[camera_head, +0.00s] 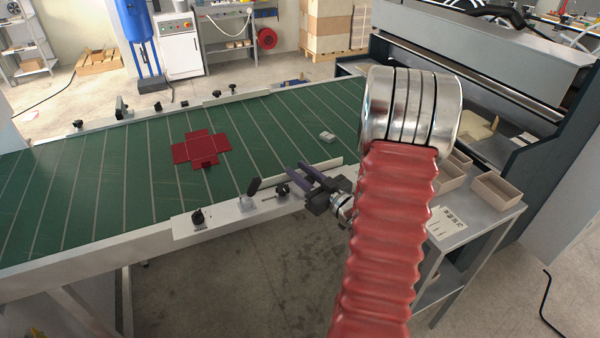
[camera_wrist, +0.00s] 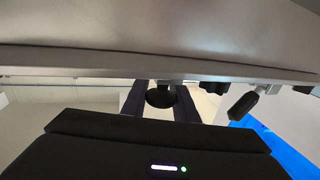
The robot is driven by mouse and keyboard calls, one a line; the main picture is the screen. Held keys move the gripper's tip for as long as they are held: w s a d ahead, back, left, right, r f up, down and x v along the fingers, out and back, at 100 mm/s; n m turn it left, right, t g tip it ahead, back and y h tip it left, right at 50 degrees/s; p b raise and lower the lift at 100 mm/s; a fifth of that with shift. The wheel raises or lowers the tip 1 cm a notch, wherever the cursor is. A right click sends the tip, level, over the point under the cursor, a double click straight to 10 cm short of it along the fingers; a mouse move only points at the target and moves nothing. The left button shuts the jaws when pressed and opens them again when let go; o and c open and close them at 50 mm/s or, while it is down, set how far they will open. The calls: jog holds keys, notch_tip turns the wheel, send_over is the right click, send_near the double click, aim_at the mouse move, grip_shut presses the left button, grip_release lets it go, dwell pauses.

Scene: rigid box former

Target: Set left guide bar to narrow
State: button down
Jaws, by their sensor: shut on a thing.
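A pale metal guide bar (camera_head: 313,172) lies along the near edge of the green conveyor (camera_head: 110,160), on a light mounting plate (camera_head: 235,215). The plate carries a black knob (camera_head: 198,216) at its left, an upright black lever (camera_head: 253,187), and another black knob (camera_head: 282,190) near my fingertips. My gripper (camera_head: 296,176) is at the bar's near side. In the wrist view a round black knob (camera_wrist: 160,96) sits between my two dark fingers (camera_wrist: 160,100), and they are shut on it. The knob's contact faces are partly hidden by the fingers.
A flat red box blank (camera_head: 200,150) lies on the conveyor, with a small pale block (camera_head: 327,136) to its right. A far guide bar (camera_head: 225,98) runs along the back edge. A side table with trays (camera_head: 497,187) stands at the right.

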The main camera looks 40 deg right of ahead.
jog(key=w, duration=0.2)
jog(key=w+d, duration=0.1)
jog(key=w, duration=0.2)
jog(key=shift+w+d, duration=0.3)
jog(key=shift+w, duration=0.05)
jog(key=c, duration=1.4)
grip_release()
jog(key=s, duration=1.3)
jog(key=shift+s+a, duration=0.15)
jog(key=shift+s, duration=0.2)
